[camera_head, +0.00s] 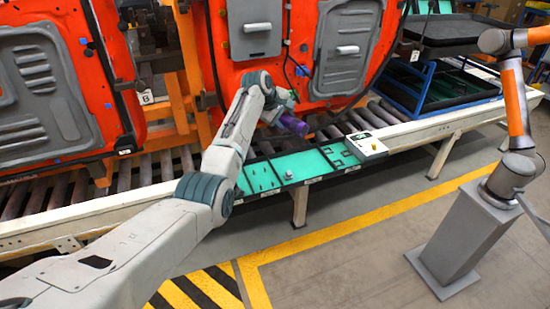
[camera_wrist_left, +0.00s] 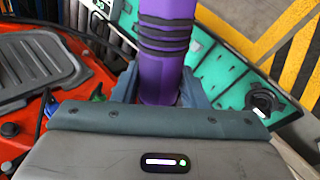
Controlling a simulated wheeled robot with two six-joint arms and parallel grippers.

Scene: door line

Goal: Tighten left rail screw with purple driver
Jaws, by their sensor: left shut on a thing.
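The purple driver (camera_head: 293,124) is held in my left gripper (camera_head: 284,100), in front of the lower part of the orange door (camera_head: 290,60). Its purple handle with dark bands also shows in the left wrist view (camera_wrist_left: 166,48), between the grey fingers of the left gripper (camera_wrist_left: 160,97). The handle sticks out above the green tool tray (camera_head: 262,178). The driver's tip is hidden in both views. I cannot make out the left rail screw. My right gripper is not in view.
A second orange door (camera_head: 50,75) hangs at the left. A roller conveyor (camera_head: 150,172) runs beneath the doors. An orange robot arm (camera_head: 513,95) stands on a grey pedestal (camera_head: 462,238). The floor in front is clear.

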